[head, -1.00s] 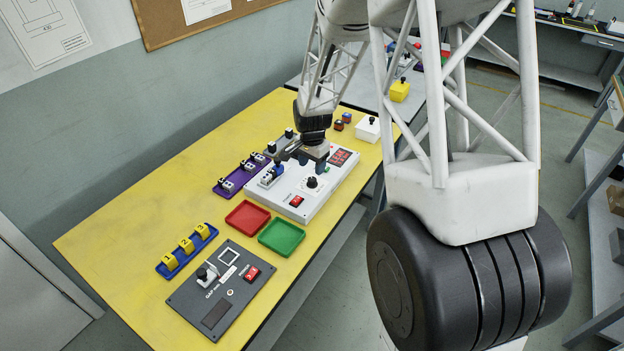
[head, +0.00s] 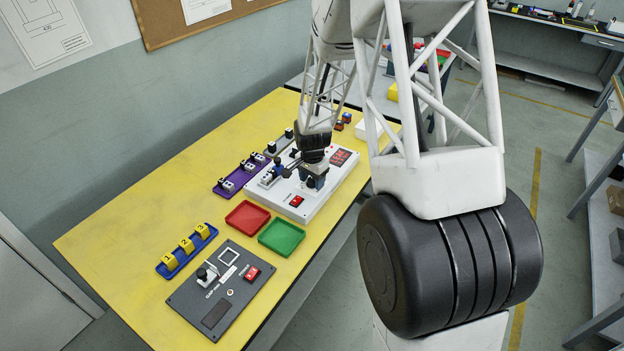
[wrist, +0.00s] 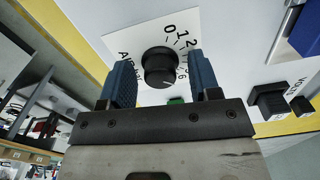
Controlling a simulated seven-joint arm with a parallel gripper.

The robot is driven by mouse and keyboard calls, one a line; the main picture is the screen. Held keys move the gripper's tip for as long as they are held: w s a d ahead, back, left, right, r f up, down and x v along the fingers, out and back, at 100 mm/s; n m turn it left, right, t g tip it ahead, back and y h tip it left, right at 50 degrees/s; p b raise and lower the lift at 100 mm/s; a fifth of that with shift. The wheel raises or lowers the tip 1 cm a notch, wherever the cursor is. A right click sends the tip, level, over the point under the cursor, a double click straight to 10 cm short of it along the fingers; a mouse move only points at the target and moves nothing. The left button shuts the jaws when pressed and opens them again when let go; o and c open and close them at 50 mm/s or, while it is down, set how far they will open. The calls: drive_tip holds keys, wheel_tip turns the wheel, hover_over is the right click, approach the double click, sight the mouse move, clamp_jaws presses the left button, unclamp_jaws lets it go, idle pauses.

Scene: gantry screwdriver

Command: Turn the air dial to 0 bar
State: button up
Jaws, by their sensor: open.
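The air dial (wrist: 159,65) is a round black knob on a white scale plate printed with 0, 1, 2 and further numbers. In the wrist view it sits between my gripper's two blue fingers, with gaps seeming to show on both sides. A small pale mark shows near its lower edge, too small to read surely. The dial belongs to the white control panel (head: 275,198) on the yellow bench; in the head view my gripper (head: 314,180) hides it. My gripper is open, pointing down over the dial, holding nothing.
The panel also carries a red switch (head: 297,201) and a red-digit display (head: 340,157). A red tray (head: 247,216), a green tray (head: 281,237), a purple tray (head: 226,194) and a dark panel (head: 205,318) lie nearby. Bench room is free toward the left.

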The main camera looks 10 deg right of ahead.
drive_tip(key=c, duration=0.9)
drive_tip(key=shift+n, duration=0.3)
drive_tip(key=n, duration=0.9)
drive_tip(key=shift+n, duration=0.3)
drive_tip(key=n, duration=0.4)
drive_tip(key=shift+n, duration=0.3)
drive_tip(key=n, duration=0.5)
